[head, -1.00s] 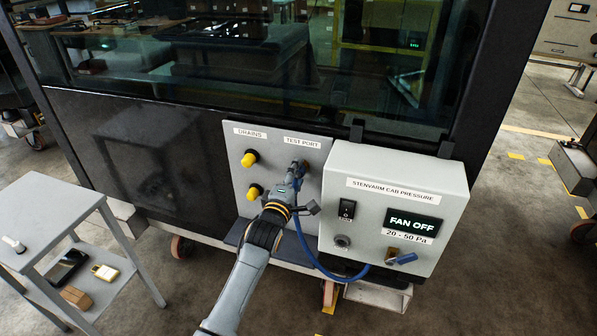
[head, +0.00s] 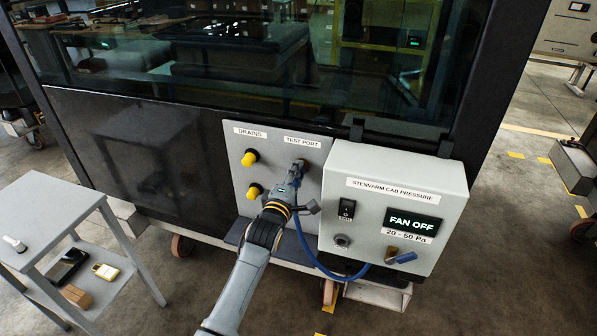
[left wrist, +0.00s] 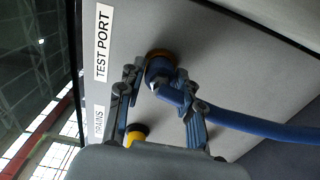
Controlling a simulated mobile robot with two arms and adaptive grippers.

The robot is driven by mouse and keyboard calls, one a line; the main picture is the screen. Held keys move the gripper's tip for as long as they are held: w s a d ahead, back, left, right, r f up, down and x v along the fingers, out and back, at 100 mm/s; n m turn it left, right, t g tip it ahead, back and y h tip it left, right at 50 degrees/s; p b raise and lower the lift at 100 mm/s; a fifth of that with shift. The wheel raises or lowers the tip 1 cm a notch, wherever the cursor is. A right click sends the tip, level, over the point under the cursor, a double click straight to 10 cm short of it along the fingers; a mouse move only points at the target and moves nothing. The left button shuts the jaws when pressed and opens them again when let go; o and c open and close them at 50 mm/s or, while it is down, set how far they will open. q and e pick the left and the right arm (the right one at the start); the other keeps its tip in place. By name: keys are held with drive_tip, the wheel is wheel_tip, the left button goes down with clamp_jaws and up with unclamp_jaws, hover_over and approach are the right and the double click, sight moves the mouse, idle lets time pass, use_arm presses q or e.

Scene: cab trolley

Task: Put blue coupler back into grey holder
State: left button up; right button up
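The blue coupler (left wrist: 160,73) sits at the brass-coloured test port on the grey panel. Its blue hose (left wrist: 260,126) runs off to the right in the left wrist view. My left gripper (head: 297,168) is at the port, and its fingers (left wrist: 161,80) lie on both sides of the coupler, seemingly in contact with it. In the head view the gripper hides most of the coupler. The grey holder appears to be the round grey socket (head: 341,241) on the front of the control box, and it looks empty. My right gripper is out of view.
The control box (head: 365,205) reads FAN OFF and has a black switch (head: 347,209). Yellow drain caps (head: 250,158) are left of the port. A grey trolley (head: 55,215) stands at left.

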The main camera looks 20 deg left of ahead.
use_arm(q)
clamp_jaws()
drive_tip(key=shift+s, duration=0.1)
drive_tip(key=shift+s+p, duration=0.15)
drive_tip(key=shift+p, duration=0.2)
drive_tip(key=s+p, duration=0.3)
drive_tip(key=s, duration=0.2)
drive_tip(key=shift+s+a, duration=0.15)
drive_tip(key=shift+s, duration=0.1)
idle(0.3)
idle(0.3)
